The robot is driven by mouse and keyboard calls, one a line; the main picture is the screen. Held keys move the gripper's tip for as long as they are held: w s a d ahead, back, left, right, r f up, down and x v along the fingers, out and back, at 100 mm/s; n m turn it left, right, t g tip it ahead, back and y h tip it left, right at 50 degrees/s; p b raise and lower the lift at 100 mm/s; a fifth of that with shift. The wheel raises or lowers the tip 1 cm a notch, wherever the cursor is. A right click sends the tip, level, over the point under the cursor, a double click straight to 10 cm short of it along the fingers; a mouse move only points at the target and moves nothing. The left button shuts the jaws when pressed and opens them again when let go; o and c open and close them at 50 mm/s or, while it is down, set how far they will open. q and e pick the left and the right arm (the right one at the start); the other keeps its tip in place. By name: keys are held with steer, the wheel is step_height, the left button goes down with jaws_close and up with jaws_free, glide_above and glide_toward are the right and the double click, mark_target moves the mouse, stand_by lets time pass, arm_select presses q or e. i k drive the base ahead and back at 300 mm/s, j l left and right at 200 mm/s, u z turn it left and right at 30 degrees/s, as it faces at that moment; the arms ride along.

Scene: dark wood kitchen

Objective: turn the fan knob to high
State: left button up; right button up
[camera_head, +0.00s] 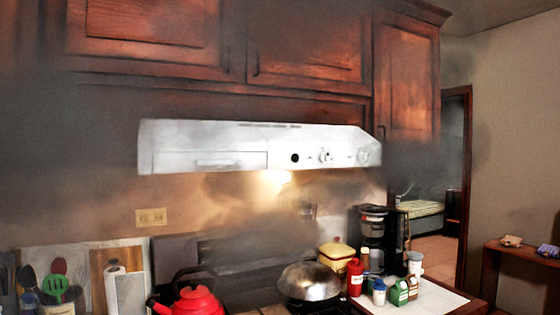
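A white range hood (205,140) hangs under the dark wood cabinets, above the stove. Its front panel carries a black round spot (294,158), a white knob (324,155) to the right of it and another white knob (363,157) near the right end. The labels are too small to read, so I cannot tell which knob is the fan knob or where it points. The hood's lamp lights the wall below it. Neither of my grippers shows in the head view.
Grey haze hangs around the hood. Below it are a red kettle (192,299), a domed metal pan lid (310,281), a red bottle (355,277) and a black coffee maker (374,236). A doorway is at the right. The space in front of the hood is clear.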

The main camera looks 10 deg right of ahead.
mark_target(324, 156)
steer(key=i+l+u, duration=0.25)
steer(key=l+u, duration=0.25)
steer(key=l, duration=0.25)
steer(key=i+l+u, duration=0.25)
steer(key=l, duration=0.2)
steer(key=l+u, duration=0.25)
steer(key=l, duration=0.15)
